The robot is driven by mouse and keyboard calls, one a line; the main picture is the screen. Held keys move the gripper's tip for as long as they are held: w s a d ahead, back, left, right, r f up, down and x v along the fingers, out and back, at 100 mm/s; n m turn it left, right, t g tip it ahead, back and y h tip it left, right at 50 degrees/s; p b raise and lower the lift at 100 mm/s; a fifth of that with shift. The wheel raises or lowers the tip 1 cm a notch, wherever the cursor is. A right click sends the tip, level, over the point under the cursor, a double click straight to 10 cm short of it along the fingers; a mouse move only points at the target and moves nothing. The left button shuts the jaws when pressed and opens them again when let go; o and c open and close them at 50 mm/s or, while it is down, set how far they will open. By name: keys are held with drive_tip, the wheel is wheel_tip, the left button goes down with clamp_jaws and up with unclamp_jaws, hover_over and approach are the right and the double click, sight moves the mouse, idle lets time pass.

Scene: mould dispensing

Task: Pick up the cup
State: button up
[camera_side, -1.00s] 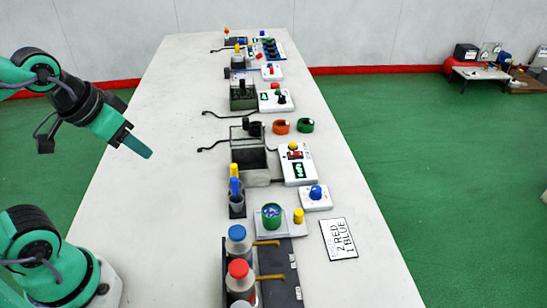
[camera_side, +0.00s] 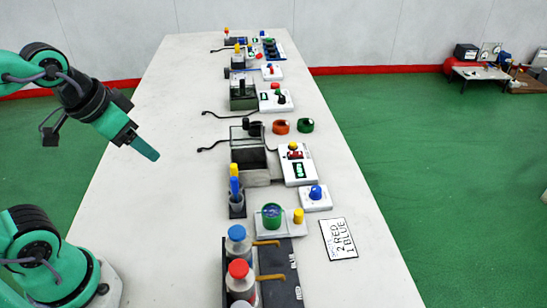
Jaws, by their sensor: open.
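A green cup (camera_side: 272,216) with blue inside stands upright on a pale flat plate (camera_side: 294,229) in the lower middle of the table, beside a yellow knob. My gripper (camera_side: 145,149) is in the air over the left part of the table, up and to the left of the cup and well apart from it. It points down to the right. Its jaws are open and nothing shows between them, though the gap is hard to see from this side.
Bottles with a blue cap (camera_side: 237,231) and a red cap (camera_side: 239,268) stand in a dark rack in front of the cup. Blue and yellow markers (camera_side: 234,184), a blue-knobbed box (camera_side: 316,193) and a card (camera_side: 338,238) are near. The table's left part is clear.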

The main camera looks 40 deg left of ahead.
drive_tip(key=w+d+m+g, duration=0.1)
drive_tip(key=w+d+m, duration=0.2)
drive_tip(key=w+m, duration=0.3)
drive_tip(key=m+g, duration=0.4)
drive_tip(key=m, duration=1.6)
approach(272, 210)
drive_tip(key=s+d, duration=0.1)
drive_tip(key=shift+s+d+f, duration=0.1)
drive_tip(key=shift+s+f, duration=0.05)
drive_tip(key=shift+f, duration=3.75)
drive_tip(key=c, duration=1)
drive_tip(key=shift+c, duration=0.2)
wheel_tip(272, 210, up, 10)
